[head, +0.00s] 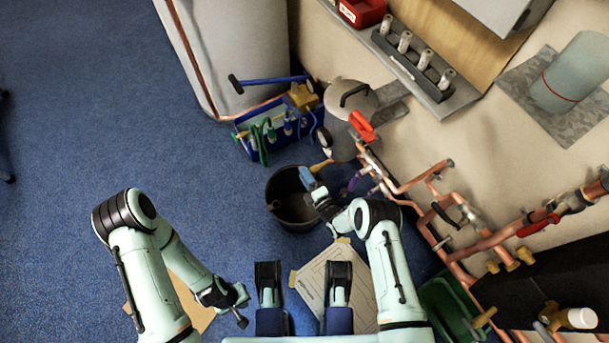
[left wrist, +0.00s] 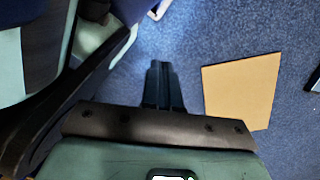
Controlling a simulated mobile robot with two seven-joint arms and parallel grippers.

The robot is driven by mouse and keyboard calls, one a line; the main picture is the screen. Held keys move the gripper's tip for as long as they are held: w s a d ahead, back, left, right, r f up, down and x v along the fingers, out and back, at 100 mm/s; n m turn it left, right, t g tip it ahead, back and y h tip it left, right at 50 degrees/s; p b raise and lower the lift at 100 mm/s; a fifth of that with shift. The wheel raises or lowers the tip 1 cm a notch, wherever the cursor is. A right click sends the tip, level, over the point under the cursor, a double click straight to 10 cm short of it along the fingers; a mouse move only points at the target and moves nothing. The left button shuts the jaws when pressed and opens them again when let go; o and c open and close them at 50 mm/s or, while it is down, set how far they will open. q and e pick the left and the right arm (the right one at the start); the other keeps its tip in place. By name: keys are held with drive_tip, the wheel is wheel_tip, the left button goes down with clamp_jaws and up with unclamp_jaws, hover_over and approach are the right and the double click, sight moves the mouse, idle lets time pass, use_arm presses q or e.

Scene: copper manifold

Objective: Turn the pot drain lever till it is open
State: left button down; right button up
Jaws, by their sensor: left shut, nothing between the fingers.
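The grey pot (head: 341,104) with a black lid handle stands near the wall in the head view. A yellow fitting (head: 322,166) shows low by it, above the black bucket (head: 273,185). A blue lever-like piece (head: 307,177) is at the tip of my right gripper (head: 316,190); I cannot tell whether they touch or if this is the drain lever. The right fingers are too small to read. My left gripper (head: 241,308) is far from the pot, low over the floor. In the left wrist view its fingers (left wrist: 163,75) are together and empty.
Copper pipes (head: 410,185) with a red lever (head: 362,126) run along the wall right of the pot. A blue toolbox (head: 240,137) stands left of it. A cardboard sheet (left wrist: 240,91) lies on the carpet near my left gripper.

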use_arm(q)
drive_tip(key=shift+s+f, duration=0.1)
drive_tip(key=shift+s, duration=0.25)
use_arm(e)
drive_tip(key=shift+w+a, duration=0.2)
drive_tip(key=shift+w, duration=0.15)
clamp_jaws()
use_arm(q)
drive_tip(key=shift+w, duration=0.1)
